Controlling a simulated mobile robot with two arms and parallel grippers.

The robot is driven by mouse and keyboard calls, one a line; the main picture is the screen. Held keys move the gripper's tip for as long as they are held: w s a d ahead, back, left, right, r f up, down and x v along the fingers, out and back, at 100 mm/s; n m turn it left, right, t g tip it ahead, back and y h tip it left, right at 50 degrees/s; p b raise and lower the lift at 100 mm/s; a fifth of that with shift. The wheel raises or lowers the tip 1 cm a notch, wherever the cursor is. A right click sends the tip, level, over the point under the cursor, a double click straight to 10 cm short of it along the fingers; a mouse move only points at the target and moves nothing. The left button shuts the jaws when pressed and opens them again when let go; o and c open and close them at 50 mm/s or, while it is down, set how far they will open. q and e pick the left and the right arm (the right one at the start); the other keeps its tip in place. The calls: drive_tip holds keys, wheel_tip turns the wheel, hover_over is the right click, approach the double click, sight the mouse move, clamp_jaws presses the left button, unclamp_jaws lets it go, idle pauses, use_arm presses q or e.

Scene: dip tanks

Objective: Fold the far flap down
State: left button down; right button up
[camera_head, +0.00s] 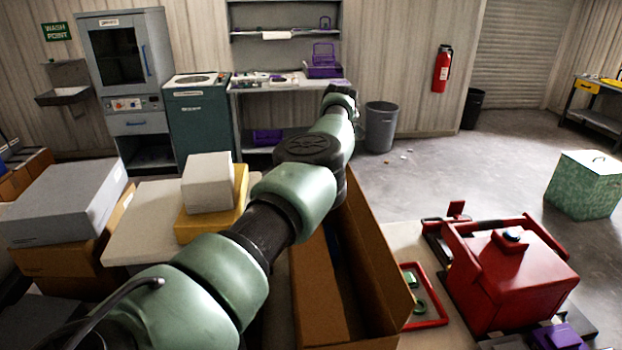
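An open brown cardboard box (317,290) stands at the lower middle. Its long right-hand side or flap (382,262) stands up and leans outward. My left arm reaches from the lower left across the box to beyond its far end, covering its left and far parts. The far flap cannot be made out behind the arm. My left gripper is hidden beyond the wrist, so its state and any contact do not show. My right gripper is out of view.
A red machine (515,285) and a red tray (429,308) with green parts stand right of the box. A white box (208,183) on a yellow one (190,229) and a grey box (68,201) stand left. Open floor lies beyond, with a grey bin (380,128).

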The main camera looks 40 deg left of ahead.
use_arm(q)
drive_tip(key=shift+s+d+f, duration=0.1)
drive_tip(key=shift+d+f, duration=0.2)
drive_tip(key=shift+f, duration=0.35)
drive_tip(key=shift+d+f, duration=0.1)
drive_tip(key=shift+d, duration=0.1)
drive_tip(key=p+v, duration=0.5)
drive_tip(key=v, duration=0.4)
drive_tip(key=shift+w+r, duration=0.2)
drive_tip(key=shift+w, duration=0.15)
idle(0.5)
